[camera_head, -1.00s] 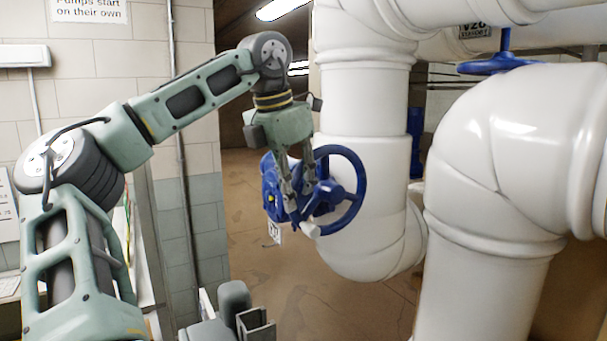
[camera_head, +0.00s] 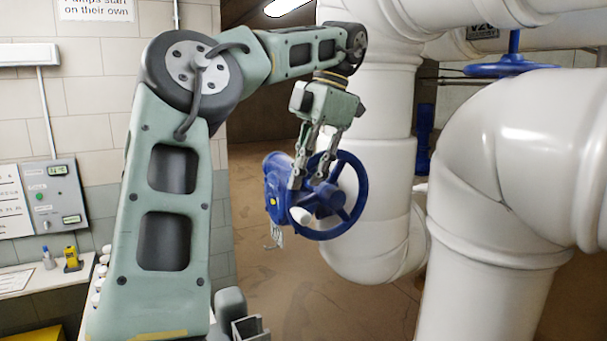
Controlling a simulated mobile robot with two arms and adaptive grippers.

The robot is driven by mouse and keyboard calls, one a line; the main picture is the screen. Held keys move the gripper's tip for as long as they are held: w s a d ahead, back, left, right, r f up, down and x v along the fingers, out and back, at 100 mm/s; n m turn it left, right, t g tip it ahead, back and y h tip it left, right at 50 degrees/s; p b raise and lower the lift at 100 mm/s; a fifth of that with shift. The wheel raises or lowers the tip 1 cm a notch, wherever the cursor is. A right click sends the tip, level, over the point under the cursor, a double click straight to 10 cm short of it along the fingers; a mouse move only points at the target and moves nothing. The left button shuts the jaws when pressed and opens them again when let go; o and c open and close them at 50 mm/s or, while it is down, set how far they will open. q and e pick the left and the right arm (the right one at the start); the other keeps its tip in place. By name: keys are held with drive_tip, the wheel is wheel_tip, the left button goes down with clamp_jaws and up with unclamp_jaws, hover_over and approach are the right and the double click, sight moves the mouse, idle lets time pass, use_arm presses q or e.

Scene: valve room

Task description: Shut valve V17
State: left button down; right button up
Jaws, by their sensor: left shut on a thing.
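A blue valve with a blue handwheel (camera_head: 361,188) is in the middle of the view, in front of a white pipe. A small tag (camera_head: 277,238) hangs below its body; its text is too small to read. A white knob (camera_head: 300,215) shows at the wheel's lower left. My left gripper (camera_head: 309,180) reaches down from above, its two fingers at the wheel's upper left. It is shut on the handwheel; the exact contact is partly hidden by the fingers.
Thick white pipes (camera_head: 490,190) fill the right side. Another blue handwheel (camera_head: 510,66) sits on top, by a V20-like label. At left are a wall panel (camera_head: 45,198), a shelf with a yellow device (camera_head: 72,260), and a sign. Open floor (camera_head: 300,290) lies below the valve.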

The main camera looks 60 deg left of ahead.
use_arm(q)
drive_tip(key=shift+r, duration=0.1)
drive_tip(key=c, duration=2)
unclamp_jaws()
drive_tip(key=shift+o, duration=1.3)
drive_tip(key=shift+a, duration=0.2)
drive_tip(key=shift+d, duration=0.1)
drive_tip(key=shift+f, duration=0.25)
